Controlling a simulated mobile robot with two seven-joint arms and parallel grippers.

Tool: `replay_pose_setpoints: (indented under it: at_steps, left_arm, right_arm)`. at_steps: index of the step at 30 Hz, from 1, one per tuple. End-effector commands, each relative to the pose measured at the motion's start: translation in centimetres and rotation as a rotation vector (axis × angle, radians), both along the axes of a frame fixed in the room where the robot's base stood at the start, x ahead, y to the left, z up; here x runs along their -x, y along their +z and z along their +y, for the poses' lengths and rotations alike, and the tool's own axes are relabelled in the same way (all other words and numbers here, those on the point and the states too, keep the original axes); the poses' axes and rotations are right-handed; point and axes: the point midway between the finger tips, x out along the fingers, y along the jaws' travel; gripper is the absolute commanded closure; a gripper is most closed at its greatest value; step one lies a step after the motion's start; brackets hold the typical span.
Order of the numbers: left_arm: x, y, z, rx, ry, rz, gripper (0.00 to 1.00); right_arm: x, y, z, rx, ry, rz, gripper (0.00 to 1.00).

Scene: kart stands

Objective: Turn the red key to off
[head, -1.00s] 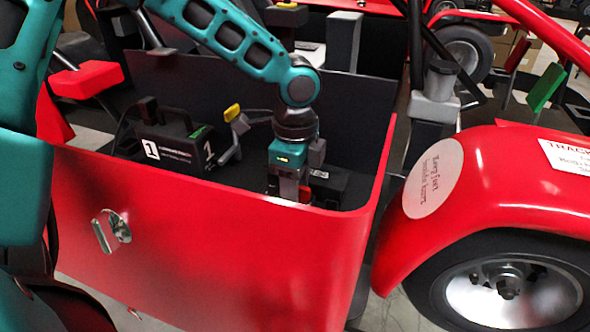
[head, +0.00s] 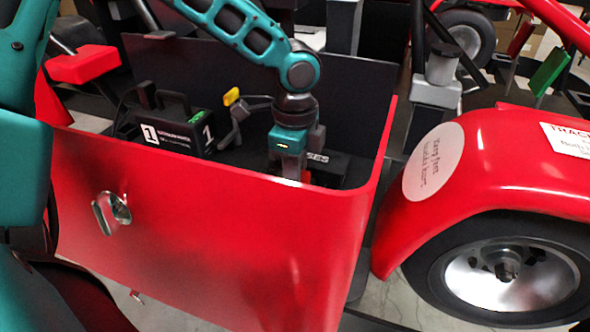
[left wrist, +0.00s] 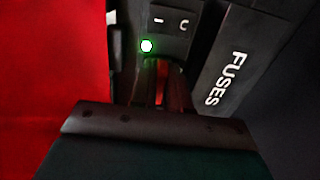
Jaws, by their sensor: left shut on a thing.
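The red key (left wrist: 160,85) shows as a dark red piece between the fingers of my left gripper (left wrist: 157,92) in the left wrist view. The gripper is shut on it, and the fingers and palm hide much of it. Above the key is a dark panel (left wrist: 172,40) with white marks and a lit green light (left wrist: 146,46). In the head view my left gripper (head: 290,168) points down inside the red-walled kart body, with a bit of red beside its tip. The key's angle cannot be told. My right gripper is not in view.
A red side wall (head: 200,230) stands in front of the gripper. A black box labelled 1 (head: 175,130) and a yellow-tipped lever (head: 232,97) are to its left. A block marked FUSES (left wrist: 235,60) is right of the panel. A red fender (head: 490,170) is at right.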

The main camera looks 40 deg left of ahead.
Motion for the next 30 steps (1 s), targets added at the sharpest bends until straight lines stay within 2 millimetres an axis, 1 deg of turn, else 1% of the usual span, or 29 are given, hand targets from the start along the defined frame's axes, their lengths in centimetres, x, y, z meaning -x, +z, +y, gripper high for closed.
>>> replay_pose_setpoints:
  at_steps: [2, 4, 12, 15, 18, 26, 29, 30]
  left_arm:
    - [0.01, 0.00, 0.00, 0.000, 0.021, 0.000, 1.00]
    - [0.03, -0.02, -0.03, 0.000, 0.078, 0.000, 1.00]
    - [0.17, -0.03, -0.12, 0.002, 0.412, -0.001, 1.00]
    - [0.20, -0.01, -0.13, 0.001, 0.492, -0.001, 1.00]
    - [0.22, 0.01, -0.14, 0.001, 0.525, -0.001, 1.00]
    - [0.24, 0.01, -0.13, 0.000, 0.529, 0.000, 1.00]
    - [0.25, -0.03, -0.15, 0.000, 0.584, -0.001, 1.00]
    - [0.26, -0.05, -0.17, 0.000, 0.628, 0.000, 1.00]
  right_arm:
    - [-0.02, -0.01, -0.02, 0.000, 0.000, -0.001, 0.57]
    - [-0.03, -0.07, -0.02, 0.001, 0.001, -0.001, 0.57]
    - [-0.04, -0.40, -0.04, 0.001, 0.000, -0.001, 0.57]
    - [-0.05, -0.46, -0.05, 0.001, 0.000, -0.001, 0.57]
    - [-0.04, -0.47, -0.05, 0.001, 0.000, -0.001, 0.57]
    - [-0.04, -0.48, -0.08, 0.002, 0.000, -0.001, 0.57]
    - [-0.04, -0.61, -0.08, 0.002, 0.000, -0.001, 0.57]
    - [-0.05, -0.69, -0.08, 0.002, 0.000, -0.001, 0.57]
